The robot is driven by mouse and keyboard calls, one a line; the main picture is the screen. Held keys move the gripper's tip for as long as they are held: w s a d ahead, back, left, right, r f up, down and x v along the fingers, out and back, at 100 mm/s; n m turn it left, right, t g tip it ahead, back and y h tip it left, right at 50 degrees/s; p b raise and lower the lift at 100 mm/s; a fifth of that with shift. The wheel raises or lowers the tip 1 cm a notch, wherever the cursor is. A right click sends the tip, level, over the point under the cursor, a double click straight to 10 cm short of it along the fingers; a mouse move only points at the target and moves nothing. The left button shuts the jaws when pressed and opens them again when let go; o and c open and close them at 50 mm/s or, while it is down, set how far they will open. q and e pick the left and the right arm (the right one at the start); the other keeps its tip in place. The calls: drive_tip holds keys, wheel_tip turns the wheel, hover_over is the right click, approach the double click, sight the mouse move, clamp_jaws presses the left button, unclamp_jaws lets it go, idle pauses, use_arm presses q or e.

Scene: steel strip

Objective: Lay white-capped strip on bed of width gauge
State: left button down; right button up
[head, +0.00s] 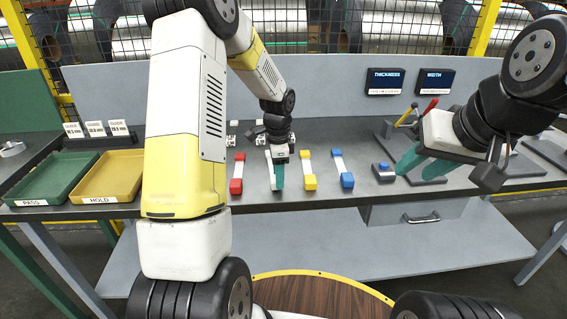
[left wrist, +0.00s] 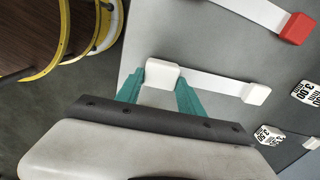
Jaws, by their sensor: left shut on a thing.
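The white-capped strip (left wrist: 215,83) lies along the bench, one white cap (left wrist: 163,73) between my left gripper's teal fingers (left wrist: 160,95) and the other cap (left wrist: 257,94) clear of them. In the head view my left gripper (head: 279,176) is shut on its near end, in the row of strips; the gripper hides much of it. My right gripper (head: 423,166) is open and empty above the right part of the bench. The gauges stand behind it, with a yellow lever (head: 406,116) and a red lever (head: 430,106); my right arm partly hides them.
Red-capped (head: 237,172), yellow-capped (head: 308,170) and blue-capped (head: 342,168) strips lie beside it. Green PASS (head: 50,180) and yellow HOLD (head: 107,178) trays are left. THICKNESS (head: 388,82) and WIDTH (head: 434,82) displays hang behind.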

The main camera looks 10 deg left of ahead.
use_arm(q)
drive_tip(key=shift+r, duration=2.2)
